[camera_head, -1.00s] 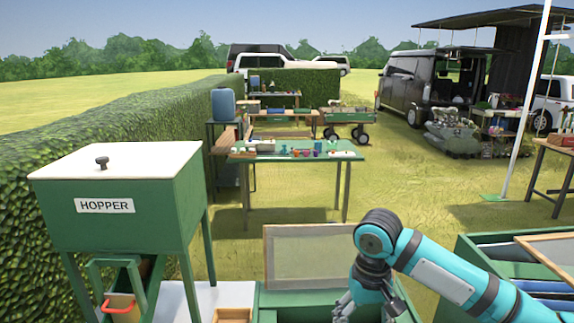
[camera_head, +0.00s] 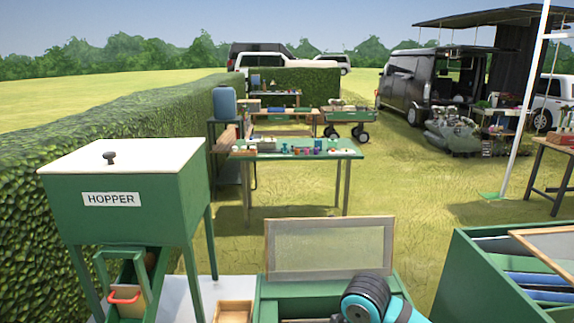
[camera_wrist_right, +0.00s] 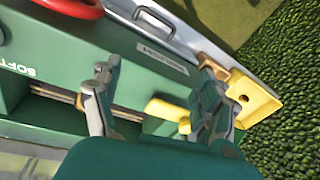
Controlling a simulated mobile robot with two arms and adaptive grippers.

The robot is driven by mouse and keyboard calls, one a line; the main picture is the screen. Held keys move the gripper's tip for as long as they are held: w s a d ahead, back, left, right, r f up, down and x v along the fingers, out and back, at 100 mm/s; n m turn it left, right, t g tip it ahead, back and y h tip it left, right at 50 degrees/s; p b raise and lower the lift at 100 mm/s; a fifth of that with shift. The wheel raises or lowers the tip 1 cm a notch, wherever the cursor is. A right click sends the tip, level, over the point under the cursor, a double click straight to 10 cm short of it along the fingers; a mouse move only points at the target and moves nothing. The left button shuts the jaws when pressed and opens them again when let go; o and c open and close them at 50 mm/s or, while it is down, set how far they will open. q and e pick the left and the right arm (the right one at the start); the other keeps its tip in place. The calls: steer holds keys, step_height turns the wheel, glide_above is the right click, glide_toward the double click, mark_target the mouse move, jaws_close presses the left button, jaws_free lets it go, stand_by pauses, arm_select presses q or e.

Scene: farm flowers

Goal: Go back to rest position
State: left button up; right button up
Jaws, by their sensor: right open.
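In the head view only a rounded dark and teal part of my right arm shows at the bottom edge; the gripper itself is out of that frame. My left arm and gripper are not in view.
A green hopper (camera_head: 130,215) with a white lid stands at the left by a hedge (camera_head: 60,150). A green box with a raised lid (camera_head: 330,250) is at front centre, and an open green bin (camera_head: 480,270) is at right. Grass lies beyond.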

steer(key=s+a+f+t+y, duration=0.2)
steer(key=s+f, duration=0.5)
steer(key=s, duration=0.2)
steer(key=s+d+f+m+t+h, duration=0.1)
steer(key=s+d+f+h, duration=0.25)
steer(key=s+d, duration=0.9)
step_height(320, 180, down, 27)
steer(key=d+g+b, duration=0.1)
steer(key=b, duration=0.1)
steer(key=s+d+f+g+b, duration=0.1)
steer(key=s+d+f, duration=0.2)
steer(key=s+f, duration=1.4)
steer(key=shift+s+f+g, duration=0.3)
steer(key=shift+s+f, duration=0.05)
steer(key=shift+f, duration=0.5)
steer(key=shift+c, duration=0.4)
